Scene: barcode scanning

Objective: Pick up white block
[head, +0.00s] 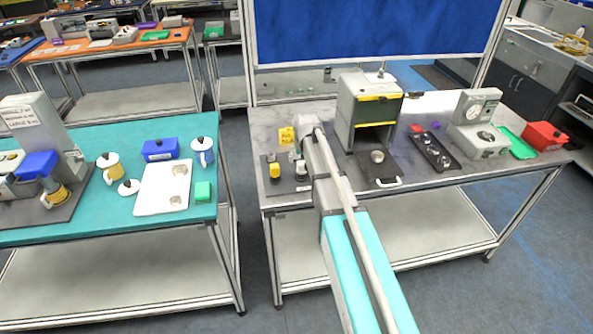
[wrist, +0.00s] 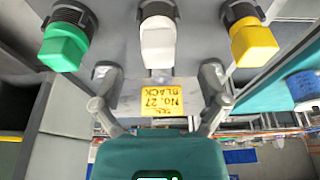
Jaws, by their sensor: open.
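The white block (wrist: 158,42) stands in the wrist view between a green block (wrist: 65,45) and a yellow block (wrist: 254,42), each by a dark ribbed round base. My gripper (wrist: 158,74) is open, its two fingertips apart on either side of the white block's line, with nothing between them. The fingers look short of the block; the exact gap is unclear. In the head view the yellow block (head: 275,170) stands on a dark board at the grey table's left end. My arm covers part of that board, and the green block is not visible there.
A yellow label reading "No. 27 BLACK" (wrist: 161,97) shows between my fingers. On the grey table (head: 420,178) a grey box-shaped machine (head: 367,105) stands right of my arm, with a dark tray (head: 433,152) and red box (head: 545,136) farther right. A teal table (head: 120,220) stands left across an open floor gap.

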